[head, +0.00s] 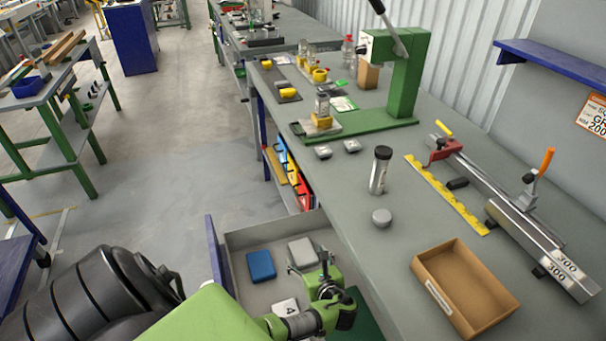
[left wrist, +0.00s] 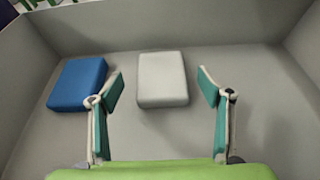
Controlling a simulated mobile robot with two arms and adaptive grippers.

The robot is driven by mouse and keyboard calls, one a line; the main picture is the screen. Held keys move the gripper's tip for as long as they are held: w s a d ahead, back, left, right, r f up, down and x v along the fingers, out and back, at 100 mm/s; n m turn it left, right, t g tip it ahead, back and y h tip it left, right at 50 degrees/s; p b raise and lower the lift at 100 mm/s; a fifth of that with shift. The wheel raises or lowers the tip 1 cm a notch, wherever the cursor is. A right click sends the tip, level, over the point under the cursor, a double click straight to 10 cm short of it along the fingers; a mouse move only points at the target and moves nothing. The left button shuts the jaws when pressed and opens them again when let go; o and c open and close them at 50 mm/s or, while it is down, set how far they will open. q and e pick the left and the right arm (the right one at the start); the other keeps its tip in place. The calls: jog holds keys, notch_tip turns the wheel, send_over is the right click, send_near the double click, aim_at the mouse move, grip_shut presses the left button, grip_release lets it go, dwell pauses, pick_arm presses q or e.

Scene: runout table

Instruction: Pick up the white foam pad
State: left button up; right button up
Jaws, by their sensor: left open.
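The white foam pad (head: 301,251) lies flat in the open grey drawer, to the right of a blue pad (head: 261,266). In the left wrist view the white pad (left wrist: 162,79) is whole and unobstructed, ahead of the fingertips and roughly centred between them. The blue pad (left wrist: 78,84) lies to its left, close to the left finger. My left gripper (head: 310,267) reaches into the drawer and hides part of the white pad in the head view. In the left wrist view its two fingers (left wrist: 160,88) are spread apart with nothing between them. My right gripper is not in view.
The drawer walls (left wrist: 200,24) rise around the pads. A white card marked 4 (head: 286,308) lies in the drawer near my arm. On the bench stand a cardboard tray (head: 420,268), a grey puck (head: 381,218) and a dark-capped cylinder (head: 379,172).

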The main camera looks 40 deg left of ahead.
aim_at(302, 249)
pick_arm(q)
jog(key=b+x, duration=0.3)
jog(key=x, duration=0.1)
jog(key=shift+w+f, duration=0.1)
jog(key=shift+f, duration=0.1)
jog(key=shift+w+a+b, duration=0.2)
jog(key=shift+a+b, duration=0.05)
jog(key=shift+b, duration=0.2)
jog(key=shift+a, duration=0.1)
jog(key=shift+r, duration=0.1)
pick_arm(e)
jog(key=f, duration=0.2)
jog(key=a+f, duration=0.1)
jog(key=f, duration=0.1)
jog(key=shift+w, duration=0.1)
pick_arm(q)
jog(key=c, duration=0.8)
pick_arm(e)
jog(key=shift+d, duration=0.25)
